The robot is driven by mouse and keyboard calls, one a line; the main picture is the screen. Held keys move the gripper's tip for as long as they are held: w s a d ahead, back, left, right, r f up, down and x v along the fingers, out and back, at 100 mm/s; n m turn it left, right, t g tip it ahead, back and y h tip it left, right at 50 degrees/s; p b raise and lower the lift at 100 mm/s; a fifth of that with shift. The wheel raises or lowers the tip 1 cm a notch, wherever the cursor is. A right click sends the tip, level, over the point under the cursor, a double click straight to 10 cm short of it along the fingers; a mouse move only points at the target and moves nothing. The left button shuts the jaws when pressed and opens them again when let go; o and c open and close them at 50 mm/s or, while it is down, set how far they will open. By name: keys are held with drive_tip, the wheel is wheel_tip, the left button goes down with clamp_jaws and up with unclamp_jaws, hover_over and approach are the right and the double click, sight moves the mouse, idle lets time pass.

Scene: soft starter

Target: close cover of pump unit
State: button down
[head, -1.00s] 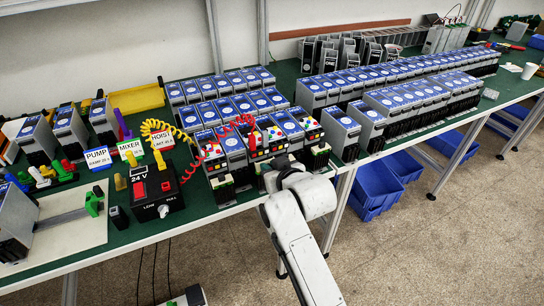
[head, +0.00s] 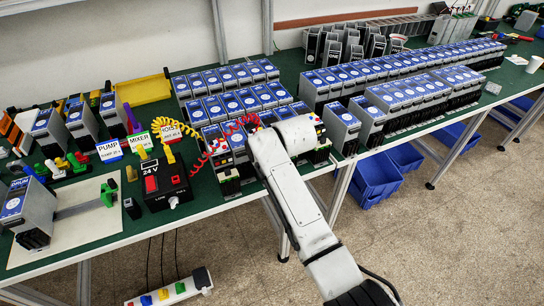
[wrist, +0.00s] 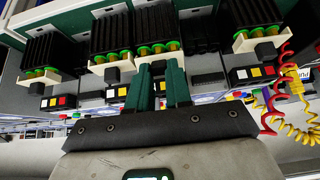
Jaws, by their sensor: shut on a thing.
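My gripper (wrist: 160,84) has two dark green fingers pointing at the front row of units. Its tips are closed around a small black block on one unit's cream cover piece (wrist: 157,56). Green and orange terminals and black fins show behind it. Other units beside it have similar cream pieces (wrist: 112,66). In the head view, units with coloured buttons (head: 214,146) stand at the bench's front edge; my arm hides the gripper and the held unit. A PUMP sign (head: 109,150) stands on the left of the bench. I cannot read which front unit is the pump one.
A black 24 V box (head: 163,184) with red and yellow coiled leads (head: 229,127) is left of my arm. Blue bins (head: 372,183) sit below. The floor in front is open.

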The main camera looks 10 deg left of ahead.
idle(0.3)
drive_tip(key=c, duration=1)
unclamp_jaws()
drive_tip(key=shift+c, duration=0.2)
drive_tip(key=v, duration=1)
drive_tip(key=shift+r+b, duration=0.3)
drive_tip(key=shift+b, duration=0.1)
drive_tip(key=shift+s+d, duration=0.1)
drive_tip(key=shift+s, duration=0.05)
